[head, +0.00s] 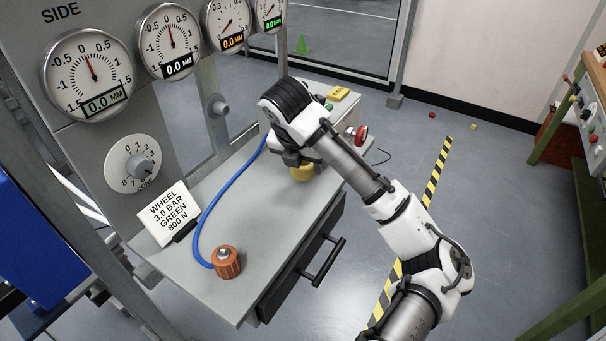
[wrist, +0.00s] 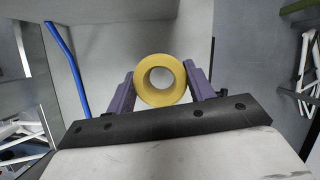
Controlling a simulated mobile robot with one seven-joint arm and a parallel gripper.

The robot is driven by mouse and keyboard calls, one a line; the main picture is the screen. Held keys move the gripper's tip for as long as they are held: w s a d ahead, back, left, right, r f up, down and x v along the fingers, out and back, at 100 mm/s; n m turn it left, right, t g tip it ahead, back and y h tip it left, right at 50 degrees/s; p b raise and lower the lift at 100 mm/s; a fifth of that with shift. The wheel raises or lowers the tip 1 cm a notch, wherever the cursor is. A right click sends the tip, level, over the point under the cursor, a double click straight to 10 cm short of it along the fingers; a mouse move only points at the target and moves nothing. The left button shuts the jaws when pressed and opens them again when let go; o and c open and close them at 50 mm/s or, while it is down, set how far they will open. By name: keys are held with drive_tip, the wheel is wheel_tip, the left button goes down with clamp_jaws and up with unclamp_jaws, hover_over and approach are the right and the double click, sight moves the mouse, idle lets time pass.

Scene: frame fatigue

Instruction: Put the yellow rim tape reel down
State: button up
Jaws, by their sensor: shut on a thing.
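The yellow rim tape reel (wrist: 141,88) is a thick ring with a round hole, seen end-on in the wrist view. My gripper (wrist: 160,84) is shut on it, with one purple finger on each side. In the head view the yellow reel (head: 303,173) shows below my gripper (head: 298,160), over the far part of the grey bench top (head: 222,200). My wrist hides part of it. I cannot tell whether the reel touches the bench top.
An orange-brown knob (head: 227,262) with a blue hose (head: 207,208) and a sign card (head: 168,213) stand on the bench. A box with a red button (head: 361,134) is behind my gripper. A drawer handle (head: 323,262) juts from the bench front. The middle of the bench top is clear.

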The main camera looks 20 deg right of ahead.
sight(303, 186)
drive_tip(key=shift+f, duration=1.95)
drive_tip(key=shift+f, duration=0.15)
drive_tip(key=o, duration=1.1)
drive_tip(key=shift+c, duration=0.2)
drive_tip(key=v, duration=1.2)
drive_tip(key=shift+p, duration=0.3)
